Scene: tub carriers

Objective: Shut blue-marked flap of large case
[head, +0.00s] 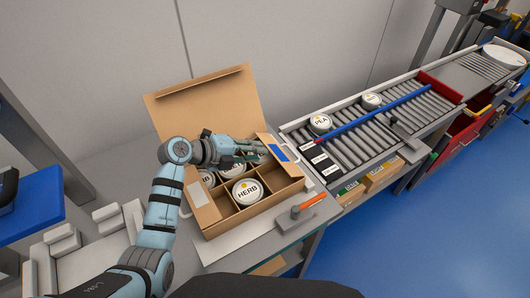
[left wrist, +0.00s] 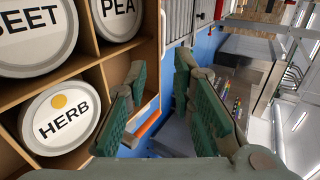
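The large case (head: 221,215) is a brown cardboard box with dividers, standing on the bench. Its tall back flap (head: 205,98) stands up. The blue-marked flap (head: 275,147) is at the case's right side, raised and tilted, with a blue patch near its edge. My left gripper (head: 258,148) reaches across the case from the left, its tips close to this flap. In the left wrist view the two green fingers (left wrist: 165,100) are apart, beside the case's wall. I cannot tell whether they touch the flap. My right gripper is not in view.
White tubs sit in the case, including a HERB tub (head: 246,191). A roller conveyor (head: 350,140) carries more tubs and a blue bar (head: 375,117).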

